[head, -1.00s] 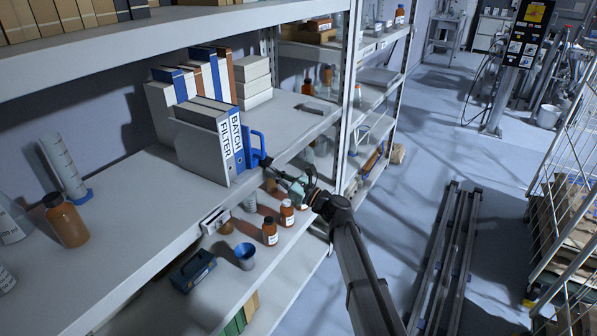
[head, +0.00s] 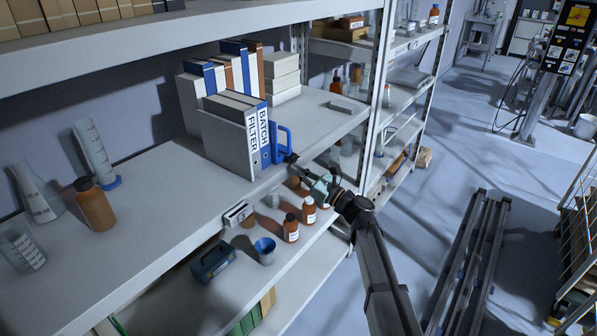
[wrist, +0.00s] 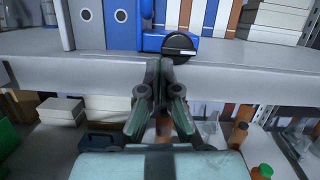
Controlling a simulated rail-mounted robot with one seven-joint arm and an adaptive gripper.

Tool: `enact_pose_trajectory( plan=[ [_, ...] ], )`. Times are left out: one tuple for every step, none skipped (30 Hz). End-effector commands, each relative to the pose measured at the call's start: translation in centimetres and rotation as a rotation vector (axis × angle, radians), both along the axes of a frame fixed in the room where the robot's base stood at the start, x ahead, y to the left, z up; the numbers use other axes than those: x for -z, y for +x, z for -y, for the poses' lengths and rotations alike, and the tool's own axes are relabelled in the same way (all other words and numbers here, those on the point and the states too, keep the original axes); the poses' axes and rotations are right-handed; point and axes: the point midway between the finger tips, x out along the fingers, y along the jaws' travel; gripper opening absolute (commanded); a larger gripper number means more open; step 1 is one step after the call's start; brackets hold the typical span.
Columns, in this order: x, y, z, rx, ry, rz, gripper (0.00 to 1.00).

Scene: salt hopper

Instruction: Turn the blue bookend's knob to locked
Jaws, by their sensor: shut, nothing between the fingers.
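The blue bookend (head: 285,140) stands at the right end of the binder row on the shelf. In the wrist view its blue base (wrist: 152,42) shows at top centre. Its round black knob (wrist: 180,48) with a pale line across it faces the shelf front; the line looks roughly level. The knob shows only as a small dark spot in the head view (head: 291,157). My gripper (head: 303,168) is shut and empty in front of the shelf edge. In the wrist view its fingertips (wrist: 160,64) are together, just below and left of the knob; contact cannot be told.
Binders marked BATCH and FILTER (head: 258,140) stand left of the bookend. The shelf's front edge (wrist: 80,75) runs behind my fingers. Below are brown bottles (head: 291,228), a blue cup (head: 264,251) and a dark box (head: 212,262). The shelf right of the bookend is mostly clear.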

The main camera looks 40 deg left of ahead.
Motion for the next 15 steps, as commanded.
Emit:
enact_pose_trajectory(
  plan=[
    [0.6, 0.1, 0.0, 0.001, 0.0, 0.0, 0.0],
    [0.9, 0.1, 0.0, 0.001, 0.0, 0.0, 0.0],
    [1.4, 0.1, 0.1, 0.002, 0.0, -0.001, 0.0],
    [1.8, 0.2, 0.1, 0.002, 0.0, -0.001, 0.0],
    [2.3, 0.2, 0.1, 0.003, 0.0, -0.001, 0.0],
    [3.0, 0.3, 0.2, 0.004, -0.001, -0.001, 0.0],
    [3.5, 0.3, 0.2, 0.004, -0.001, 0.0, 0.0],
    [4.1, 0.4, 0.3, 0.005, 0.0, 0.0, 0.0],
    [4.8, 0.5, 0.4, 0.006, 0.0, 0.0, 0.0],
    [4.4, 0.5, 1.5, 0.008, 0.001, 0.0, 0.0],
    [4.5, 0.5, 2.2, 0.008, 0.001, 0.0, 0.0],
    [4.7, 0.6, 3.1, 0.009, 0.0, 0.0, 0.0],
    [4.8, 0.7, 3.8, 0.008, 0.0, 0.0, 0.0],
    [5.0, 0.8, 4.3, 0.007, 0.0, 0.0, 0.0],
    [5.2, 0.9, 5.1, 0.008, 0.0, 0.0, 0.0]
  ],
)
